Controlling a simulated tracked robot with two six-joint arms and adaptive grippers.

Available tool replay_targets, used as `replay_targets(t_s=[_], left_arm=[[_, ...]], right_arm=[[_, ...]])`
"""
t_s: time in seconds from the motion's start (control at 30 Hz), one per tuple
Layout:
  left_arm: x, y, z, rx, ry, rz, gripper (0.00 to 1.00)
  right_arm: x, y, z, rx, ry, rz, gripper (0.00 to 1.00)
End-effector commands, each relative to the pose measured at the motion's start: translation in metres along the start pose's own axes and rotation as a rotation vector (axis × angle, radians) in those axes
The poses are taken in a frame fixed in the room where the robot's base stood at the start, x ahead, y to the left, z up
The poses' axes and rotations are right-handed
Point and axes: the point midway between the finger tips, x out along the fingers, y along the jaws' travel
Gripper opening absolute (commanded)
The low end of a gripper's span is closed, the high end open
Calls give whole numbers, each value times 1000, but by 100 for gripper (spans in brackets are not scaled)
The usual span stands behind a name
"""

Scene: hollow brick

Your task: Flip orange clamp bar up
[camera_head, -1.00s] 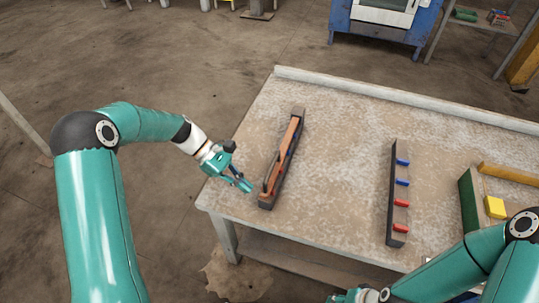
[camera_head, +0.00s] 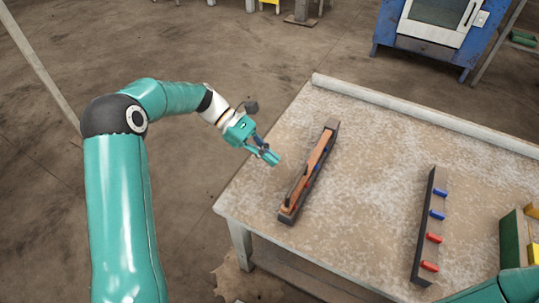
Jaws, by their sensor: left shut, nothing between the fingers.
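The orange clamp bar (camera_head: 318,157) lies along the top of a long dark fixture (camera_head: 289,216) on the left part of the table. It appears to lie flat along the fixture; small blue and red parts show at its right side. My left gripper (camera_head: 276,160) is shut and empty, at the table's left edge. It is to the left of the fixture and appears apart from it. Of my right arm only a teal piece shows at the bottom right; its gripper is out of view.
The worktable (camera_head: 375,165) has a raised back rim. A dark rack (camera_head: 424,228) with blue and red pegs stands on its right. A green block (camera_head: 513,238) and a yellow block (camera_head: 533,254) are at the right edge. The table between fixture and rack is clear.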

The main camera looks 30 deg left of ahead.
Motion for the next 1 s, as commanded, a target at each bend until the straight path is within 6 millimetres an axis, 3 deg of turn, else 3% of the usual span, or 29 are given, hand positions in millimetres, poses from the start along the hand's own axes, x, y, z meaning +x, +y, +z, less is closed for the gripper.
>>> replay_targets(t_s=[0.2, 0.4, 1.0], left_arm=[[41, 0, -1, 1, -1, -4, 0], [65, 0, 0, 1, 0, -2, 0], [71, 0, 3, -3, 0, -4, 0]], right_arm=[[7, 3, 0, 0, 0, 0, 40], [10, 4, 0, 0, 0, 0, 40], [7, 3, 0, 0, 0, 0, 40]])
